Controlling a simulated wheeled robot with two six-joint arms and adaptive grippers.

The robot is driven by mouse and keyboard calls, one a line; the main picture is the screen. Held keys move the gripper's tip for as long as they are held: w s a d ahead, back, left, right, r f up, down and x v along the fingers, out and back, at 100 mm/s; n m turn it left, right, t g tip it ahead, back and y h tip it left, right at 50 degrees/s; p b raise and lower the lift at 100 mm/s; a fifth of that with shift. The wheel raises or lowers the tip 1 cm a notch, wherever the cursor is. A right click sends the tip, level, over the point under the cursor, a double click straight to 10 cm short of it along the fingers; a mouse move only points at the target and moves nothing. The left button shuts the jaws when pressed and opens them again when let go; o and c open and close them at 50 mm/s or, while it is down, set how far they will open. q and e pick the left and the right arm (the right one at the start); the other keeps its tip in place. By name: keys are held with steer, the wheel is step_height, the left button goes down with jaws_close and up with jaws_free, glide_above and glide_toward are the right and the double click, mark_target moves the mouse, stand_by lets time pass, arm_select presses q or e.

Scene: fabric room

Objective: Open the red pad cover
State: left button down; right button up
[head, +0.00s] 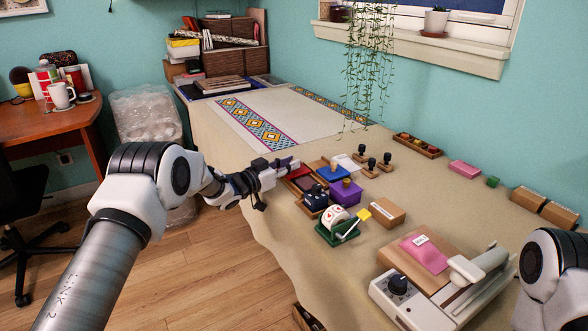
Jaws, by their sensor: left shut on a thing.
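The red pad (303,182) lies near the table's left edge, beside the blue pad (328,169). My left gripper (288,164) reaches in from the left at the red pad's far left side. Its jaws are shut on the red pad cover, though the fingers hide most of the grip and the cover's edge. At this size I cannot tell how far the cover is raised. My right gripper is out of view; only part of that arm shows at the lower right.
A purple box (346,193), a dark blue piece (315,198), a green-based stamp holder (338,227) and a small brown box (387,211) crowd the near side. A press (440,280) fills the front right.

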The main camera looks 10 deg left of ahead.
arm_select(q)
steer(key=c, duration=1)
jaws_free()
steer(key=shift+d, duration=0.1)
steer(key=shift+c, duration=0.2)
steer(key=shift+s, duration=0.1)
steer(key=v, duration=1.2)
steer(key=shift+f, duration=0.15)
